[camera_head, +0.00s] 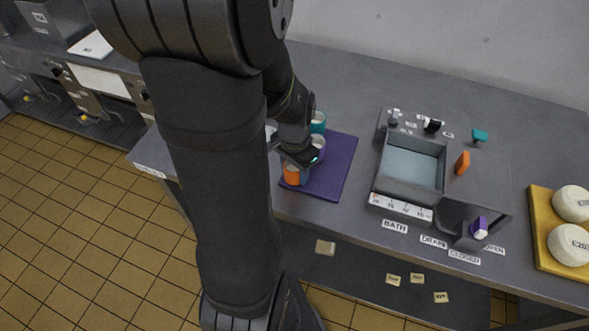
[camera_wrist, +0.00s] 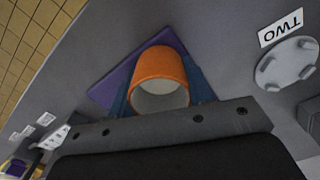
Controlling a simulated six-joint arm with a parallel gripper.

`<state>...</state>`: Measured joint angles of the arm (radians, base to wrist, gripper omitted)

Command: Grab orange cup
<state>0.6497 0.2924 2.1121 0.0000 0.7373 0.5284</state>
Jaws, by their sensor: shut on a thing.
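The orange cup (camera_head: 292,175) is at the near left corner of the purple mat (camera_head: 343,160) in the head view. My gripper (camera_head: 299,163) is over it and hides part of it. In the wrist view the orange cup (camera_wrist: 161,62) has its open mouth and pale inside towards the camera. A blue finger of my gripper (camera_wrist: 160,88) shows on each side of it, shut on the cup. I cannot tell whether the cup rests on the mat or is just above it.
A grey basin (camera_head: 412,165) with small knobs is to the right. A yellow board (camera_head: 541,205) with white rounds is at far right.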

